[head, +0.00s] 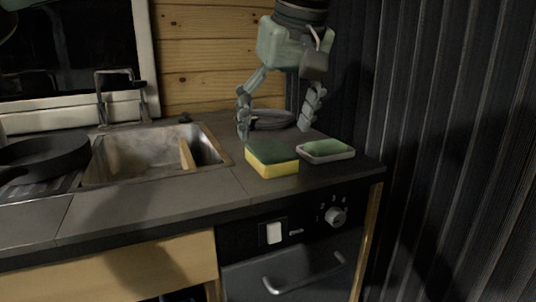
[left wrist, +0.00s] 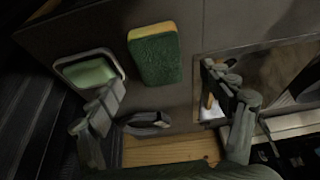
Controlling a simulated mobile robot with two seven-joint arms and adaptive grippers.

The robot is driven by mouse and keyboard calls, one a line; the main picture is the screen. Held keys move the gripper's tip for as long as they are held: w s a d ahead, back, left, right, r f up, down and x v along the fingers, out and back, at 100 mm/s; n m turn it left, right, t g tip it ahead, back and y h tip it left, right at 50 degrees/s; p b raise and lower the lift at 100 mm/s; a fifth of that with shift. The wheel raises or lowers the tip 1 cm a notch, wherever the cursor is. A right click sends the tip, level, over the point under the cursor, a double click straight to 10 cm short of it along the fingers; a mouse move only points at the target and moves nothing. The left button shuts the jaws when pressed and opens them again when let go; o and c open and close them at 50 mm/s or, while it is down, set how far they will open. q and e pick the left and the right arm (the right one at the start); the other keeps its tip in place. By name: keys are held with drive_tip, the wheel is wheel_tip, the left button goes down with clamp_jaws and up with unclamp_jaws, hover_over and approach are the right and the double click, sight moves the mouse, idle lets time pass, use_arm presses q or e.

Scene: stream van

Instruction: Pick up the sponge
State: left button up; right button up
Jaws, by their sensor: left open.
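The sponge (head: 272,162) lies flat on the grey counter to the right of the sink, green scouring side up and yellow side below. In the left wrist view the sponge (left wrist: 154,56) lies ahead of the fingers, with its yellow edge at the far end. My left gripper (head: 275,132) points down over the counter, open and empty, its fingers spread wide just behind and above the sponge. In the left wrist view the open fingers (left wrist: 160,98) stand either side, and the sponge is apart from them. My right gripper is not in view.
A soap dish with green soap (head: 325,150) sits just right of the sponge. A dark ring-shaped object (head: 271,120) lies behind, under the gripper. The sink (head: 140,160) with its tap is left, beside a dark pan (head: 42,155). A ribbed dark curtain (head: 460,150) borders the right.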

sight(271, 148)
use_arm(q)
drive_tip(key=shift+x, duration=2.15)
drive_tip(key=shift+w+f, duration=0.15)
drive_tip(key=c, duration=0.8)
